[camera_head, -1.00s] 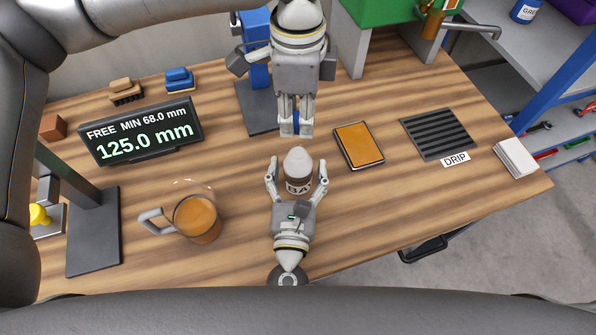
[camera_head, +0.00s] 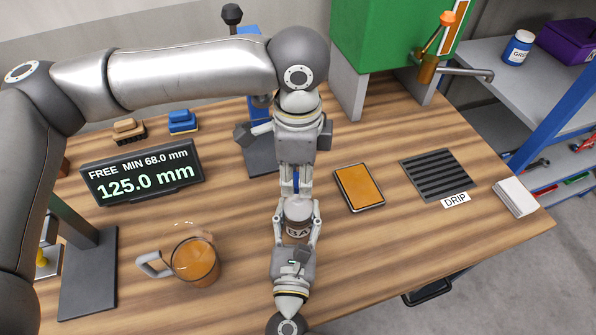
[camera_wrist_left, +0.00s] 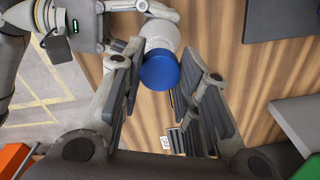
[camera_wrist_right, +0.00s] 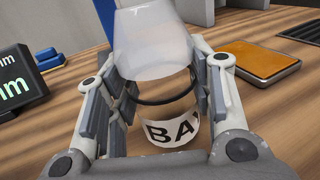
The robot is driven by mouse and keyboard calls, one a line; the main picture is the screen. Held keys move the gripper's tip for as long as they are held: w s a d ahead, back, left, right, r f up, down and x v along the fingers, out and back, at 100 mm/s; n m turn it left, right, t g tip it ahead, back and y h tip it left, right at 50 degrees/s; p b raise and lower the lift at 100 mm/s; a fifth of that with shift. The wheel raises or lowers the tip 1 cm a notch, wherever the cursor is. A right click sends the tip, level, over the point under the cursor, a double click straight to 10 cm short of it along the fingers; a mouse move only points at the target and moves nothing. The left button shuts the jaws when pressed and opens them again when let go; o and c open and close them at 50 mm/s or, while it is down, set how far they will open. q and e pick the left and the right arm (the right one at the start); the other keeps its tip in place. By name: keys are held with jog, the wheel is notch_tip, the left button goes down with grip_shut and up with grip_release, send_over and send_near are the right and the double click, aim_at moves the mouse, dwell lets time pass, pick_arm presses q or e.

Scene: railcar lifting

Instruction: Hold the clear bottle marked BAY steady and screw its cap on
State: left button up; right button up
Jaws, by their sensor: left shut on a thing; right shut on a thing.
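In the head view, my left gripper (camera_head: 296,185) is just beyond the bottle.
A glass jug (camera_head: 195,260) of orange-brown liquid stands left of the bottle. A display (camera_head: 142,172) reads 125.0 mm. An orange pad (camera_head: 359,187) lies to the right, beside the DRIP grate (camera_head: 437,173). The wood between pad and front edge is clear.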

aim_at(298, 212)
pick_arm(q)
jog(key=shift+f, duration=0.25)
dwell(0.3)
jog(key=shift+f, duration=0.85)
jog(key=shift+f, duration=0.55)
